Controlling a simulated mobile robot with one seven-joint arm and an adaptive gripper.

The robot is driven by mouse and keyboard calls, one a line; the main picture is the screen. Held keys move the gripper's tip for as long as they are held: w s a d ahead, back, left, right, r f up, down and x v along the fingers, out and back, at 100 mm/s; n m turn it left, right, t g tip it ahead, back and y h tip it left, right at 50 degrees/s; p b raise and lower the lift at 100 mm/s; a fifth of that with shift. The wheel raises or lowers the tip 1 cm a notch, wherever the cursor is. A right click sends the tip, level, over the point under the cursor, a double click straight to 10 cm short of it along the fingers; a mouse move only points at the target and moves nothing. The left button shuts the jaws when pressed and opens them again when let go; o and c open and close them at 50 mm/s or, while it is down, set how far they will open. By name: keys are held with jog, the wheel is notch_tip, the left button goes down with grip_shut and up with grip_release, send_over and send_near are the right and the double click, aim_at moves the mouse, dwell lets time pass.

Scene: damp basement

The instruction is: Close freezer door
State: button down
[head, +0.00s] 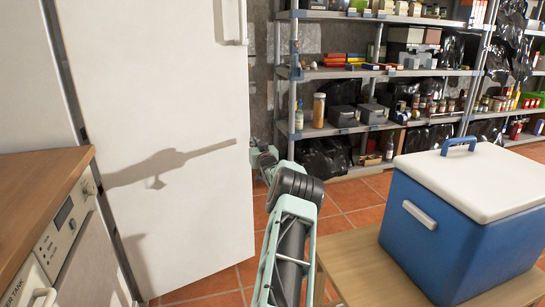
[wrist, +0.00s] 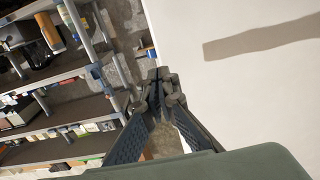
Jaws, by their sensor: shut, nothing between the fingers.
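The white freezer door (head: 165,120) fills the left half of the head view, with a dark gap along its left edge and a handle (head: 243,25) at its upper right. How far it stands open is unclear. My arm reaches up past the door's right edge and casts a shadow on its face. In the wrist view my gripper (wrist: 158,80) is shut and empty, with its fingertips by the edge of the white door (wrist: 245,95). Whether they touch it I cannot tell. The fingers are not clear in the head view.
A wooden counter (head: 35,200) over a white appliance (head: 70,240) is at the left. A blue cooler with a white lid (head: 440,230) stands on a wooden table (head: 365,270) at the right. Loaded metal shelves (head: 395,72) line the back. Some tiled floor (head: 345,215) is clear between.

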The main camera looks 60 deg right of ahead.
jog(key=s+a+p, duration=0.2)
jog(key=s+a, duration=0.2)
jog(key=s, duration=0.5)
jog(key=shift+s+a+p, duration=0.15)
jog(key=shift+p, duration=0.2)
